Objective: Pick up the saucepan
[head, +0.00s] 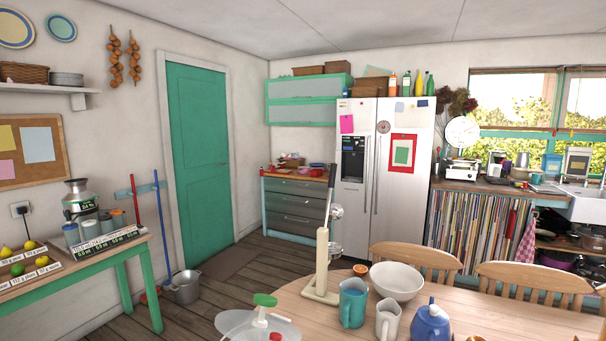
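No saucepan can be made out for certain. Several dark pans or bowls (556,262) sit on the open lower shelf under the sink at the far right, small and partly in shadow. A striped curtain (470,228) hangs beside that shelf under the counter and hides whatever is behind it. Neither of my grippers shows in the head view.
A metal bucket (185,288) stands on the otherwise mostly clear floor (240,285).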

